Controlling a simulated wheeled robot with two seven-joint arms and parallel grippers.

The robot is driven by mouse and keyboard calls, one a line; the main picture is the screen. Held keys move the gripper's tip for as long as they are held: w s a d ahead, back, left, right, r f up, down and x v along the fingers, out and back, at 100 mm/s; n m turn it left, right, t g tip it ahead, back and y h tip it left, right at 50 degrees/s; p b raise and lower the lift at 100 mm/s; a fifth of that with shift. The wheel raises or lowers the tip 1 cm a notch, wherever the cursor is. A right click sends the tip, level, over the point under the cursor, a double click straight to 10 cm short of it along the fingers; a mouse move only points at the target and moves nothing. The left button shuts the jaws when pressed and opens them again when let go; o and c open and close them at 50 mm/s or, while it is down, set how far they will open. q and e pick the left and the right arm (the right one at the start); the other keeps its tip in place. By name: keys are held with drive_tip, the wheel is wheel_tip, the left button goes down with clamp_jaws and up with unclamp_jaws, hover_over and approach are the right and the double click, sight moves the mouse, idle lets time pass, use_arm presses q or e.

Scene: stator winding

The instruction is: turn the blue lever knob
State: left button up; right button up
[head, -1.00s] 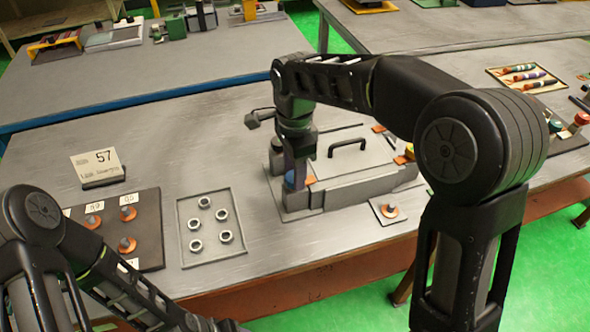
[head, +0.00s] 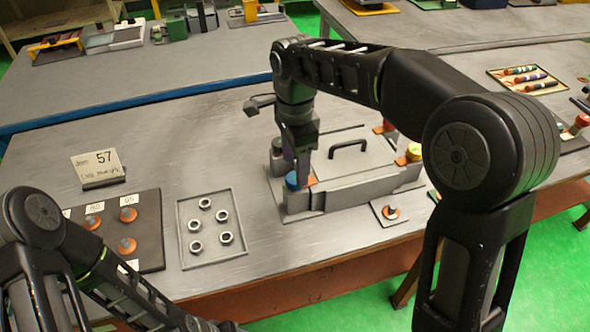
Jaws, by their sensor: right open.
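The blue lever knob (head: 292,181) sits at the left end of the grey machine (head: 350,190) on the table, partly hidden by my right gripper. My right gripper (head: 302,178) points down at the knob from above, its fingers beside and over it. It is open; whether a finger touches the knob I cannot tell. My left arm comes in at the lower left, and its gripper is not clearly visible at the bottom edge.
A tray of several nuts (head: 183,252) and a dark board with orange-based pegs (head: 152,200) lie left of the machine. A small plate with a peg (head: 374,215) lies in front of the machine. A black handle (head: 348,146) stands on the machine's top.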

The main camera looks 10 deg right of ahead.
sight(295, 178)
drive_tip(key=shift+r, duration=2.4)
